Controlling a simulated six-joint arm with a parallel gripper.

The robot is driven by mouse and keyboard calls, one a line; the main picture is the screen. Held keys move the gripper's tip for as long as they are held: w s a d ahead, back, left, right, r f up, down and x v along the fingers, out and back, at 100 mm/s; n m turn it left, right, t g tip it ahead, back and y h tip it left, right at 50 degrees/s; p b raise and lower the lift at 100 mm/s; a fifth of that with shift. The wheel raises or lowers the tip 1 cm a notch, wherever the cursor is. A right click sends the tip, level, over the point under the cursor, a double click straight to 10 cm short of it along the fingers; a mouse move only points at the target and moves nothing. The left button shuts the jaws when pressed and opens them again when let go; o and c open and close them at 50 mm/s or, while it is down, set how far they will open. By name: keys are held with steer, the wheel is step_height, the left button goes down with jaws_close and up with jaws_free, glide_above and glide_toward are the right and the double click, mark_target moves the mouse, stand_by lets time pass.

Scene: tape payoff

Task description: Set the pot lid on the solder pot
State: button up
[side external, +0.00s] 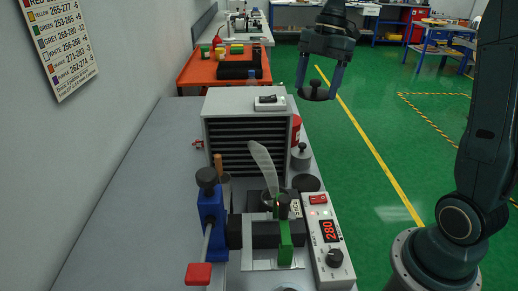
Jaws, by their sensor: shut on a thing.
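My gripper (317,92) is in the upper middle of the side external view, raised in the air. Its two fingers are shut on the pot lid (316,91), a dark round disc with a small knob on top, held about level. The solder pot seems to be the dark body (268,199) beside the controller with the red 280 display (327,230). Its opening is largely hidden by a pale curved strip and a green post. The lid is well apart from it, higher and up to the right in the picture.
A grey louvred box (245,135) stands behind the pot area. A knobbed metal cylinder (301,157) and a flat black disc (306,183) lie to its right. The grey bench's left side is clear.

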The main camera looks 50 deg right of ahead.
steer(key=s+a+f, duration=0.2)
steer(key=a+f, duration=1)
steer(key=a, duration=0.3)
steer(key=shift+s+a, duration=0.25)
steer(key=shift+a, duration=0.05)
steer(key=shift+f, duration=0.1)
steer(key=shift+f, duration=3)
steer(key=shift+f, duration=0.4)
steer(key=o, duration=1.3)
steer(key=shift+r, duration=0.15)
